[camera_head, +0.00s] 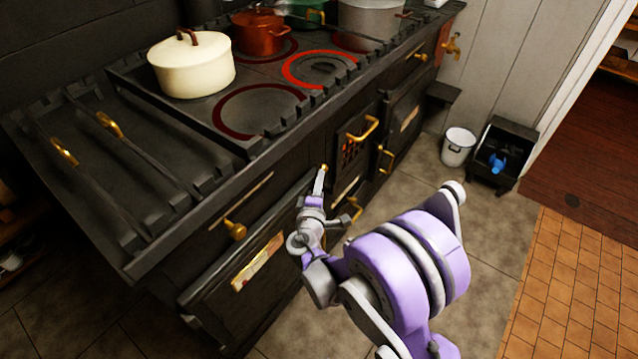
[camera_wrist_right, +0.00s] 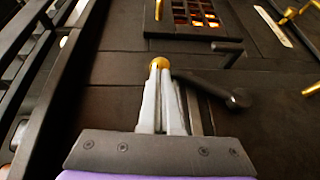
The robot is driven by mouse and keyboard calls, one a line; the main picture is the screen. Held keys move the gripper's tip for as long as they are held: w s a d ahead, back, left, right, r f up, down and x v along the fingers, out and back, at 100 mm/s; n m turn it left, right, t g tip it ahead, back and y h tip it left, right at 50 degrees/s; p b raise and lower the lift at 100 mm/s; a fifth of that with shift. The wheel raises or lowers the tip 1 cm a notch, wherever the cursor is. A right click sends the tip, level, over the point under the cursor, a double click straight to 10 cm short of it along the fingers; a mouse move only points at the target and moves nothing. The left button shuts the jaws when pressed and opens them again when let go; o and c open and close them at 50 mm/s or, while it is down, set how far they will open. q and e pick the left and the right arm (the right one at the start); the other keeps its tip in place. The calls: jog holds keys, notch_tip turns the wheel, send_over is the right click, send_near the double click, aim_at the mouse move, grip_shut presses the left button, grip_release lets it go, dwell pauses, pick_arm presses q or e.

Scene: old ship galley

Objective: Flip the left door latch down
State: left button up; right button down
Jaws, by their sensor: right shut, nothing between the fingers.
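My right gripper (camera_head: 322,180) is shut and empty, its fingertips against or close to the stove front, right of the left oven door (camera_head: 262,300). In the right wrist view the closed fingers (camera_wrist_right: 162,88) point up at the dark front. A small brass knob (camera_wrist_right: 159,62) shows at their tips; I cannot tell if they touch it. A dark lever (camera_wrist_right: 205,84) with a rounded end lies just right of the tips, sloping down to the right. It may be the left door's latch. In the head view my gripper hides this spot. My left gripper is not in view.
The firebox door (camera_head: 352,150) with a glowing grate is further right. A cream pot (camera_head: 190,68) and a red pot (camera_head: 260,34) stand on the stove. The tiled floor in front is clear.

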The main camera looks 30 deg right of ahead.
jog(key=shift+d, duration=0.1)
jog(key=w+d+f+m+g+y+p, duration=0.3)
jog(key=d+f+g+y, duration=0.2)
jog(key=d+f+y, duration=0.2)
jog(key=shift+w+d+y, duration=0.25)
jog(key=shift+d+y, duration=0.15)
jog(key=shift+d, duration=0.4)
dwell(0.6)
jog(key=shift+f+g, duration=0.15)
jog(key=shift+g, duration=0.15)
